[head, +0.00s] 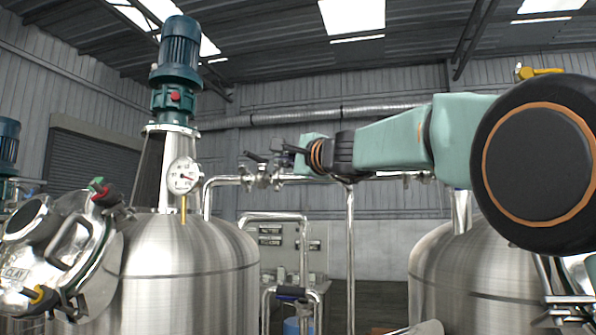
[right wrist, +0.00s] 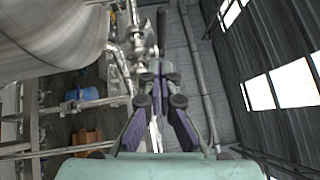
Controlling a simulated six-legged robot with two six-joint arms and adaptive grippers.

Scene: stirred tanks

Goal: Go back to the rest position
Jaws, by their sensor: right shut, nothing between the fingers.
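My right arm comes in from the right in the head view, raised across the gap between the tanks. My right gripper (head: 284,150) is at its left end, in front of the steel valves in the picture. In the right wrist view, the right gripper (right wrist: 158,84) has its two fingers together, with nothing held between them. The distance from the fingertips to the valves and pipes behind is hard to tell. My left gripper is not in view.
A steel tank (head: 185,262) with a blue motor (head: 180,48) and a dial gauge (head: 184,175) stands at left. An open round hatch lid (head: 72,240) is at far left. Another tank (head: 470,275) stands at right. Valves (head: 262,176) and pipes run between them.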

